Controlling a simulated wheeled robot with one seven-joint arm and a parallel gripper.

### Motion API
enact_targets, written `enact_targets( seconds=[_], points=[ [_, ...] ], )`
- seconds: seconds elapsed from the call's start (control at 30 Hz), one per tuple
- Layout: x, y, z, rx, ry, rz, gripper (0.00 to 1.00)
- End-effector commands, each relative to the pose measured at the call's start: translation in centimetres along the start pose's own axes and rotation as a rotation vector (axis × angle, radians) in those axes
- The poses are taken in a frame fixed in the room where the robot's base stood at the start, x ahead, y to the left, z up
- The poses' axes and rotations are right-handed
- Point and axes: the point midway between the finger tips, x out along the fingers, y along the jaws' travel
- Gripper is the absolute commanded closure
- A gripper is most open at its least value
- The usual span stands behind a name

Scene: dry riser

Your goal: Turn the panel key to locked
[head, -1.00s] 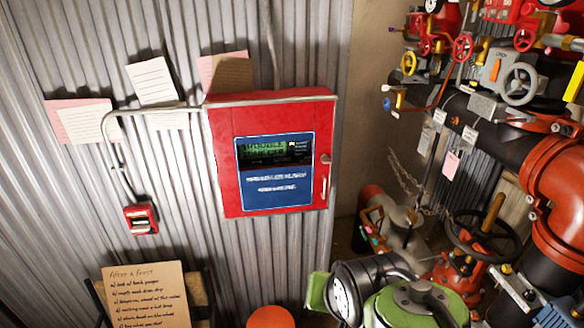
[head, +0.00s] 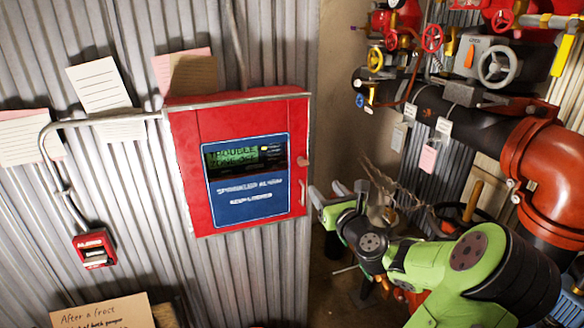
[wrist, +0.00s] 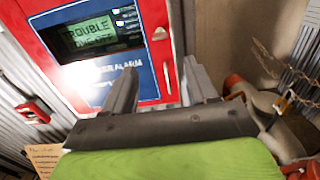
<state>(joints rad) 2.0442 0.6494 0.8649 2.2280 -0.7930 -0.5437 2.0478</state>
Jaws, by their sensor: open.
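The red alarm panel (head: 187,170) hangs on the corrugated wall, with a lit green display (head: 240,157) reading "TROUBLE" and a blue label (head: 245,195). A small key or knob (head: 303,161) sits on its right edge, above a pale upright handle (head: 303,192). In the wrist view the key (wrist: 159,34) and handle (wrist: 166,78) lie beyond the fingers. My gripper (wrist: 160,68) is open and empty, pointing at the panel's lower right; its fingers look short of the surface. In the head view my gripper (head: 318,198) is just right of the handle. The key's exact angle is too small to tell.
Pipes and valves crowd the right, with a large red-orange pipe elbow (head: 549,178) and a black pipe (head: 455,115). A red call point (head: 94,249) and pinned papers (head: 100,85) are on the wall to the left. A chain hangs behind my arm.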

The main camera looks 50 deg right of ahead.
Motion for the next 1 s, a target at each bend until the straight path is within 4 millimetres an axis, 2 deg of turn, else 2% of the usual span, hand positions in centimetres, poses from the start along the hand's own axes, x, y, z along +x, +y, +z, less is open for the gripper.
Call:
enact_targets(
  seconds=[0.3, 0.5, 0.67, 0.9, 0.93, 1.0],
  points=[
    [8.1, 0.3, 0.1, -0.002, -0.001, 0.006, 0.43],
    [12.5, 0.2, 0.0, -0.004, 0.001, 0.003, 0.43],
    [14.1, 0.2, -0.1, -0.003, 0.003, 0.003, 0.43],
    [14.2, 0.2, -0.1, -0.005, 0.004, 0.002, 0.43],
    [14.2, 0.2, -0.1, -0.005, 0.004, 0.002, 0.44],
    [14.2, 0.2, -0.1, -0.005, 0.004, 0.002, 0.55]
  ],
)
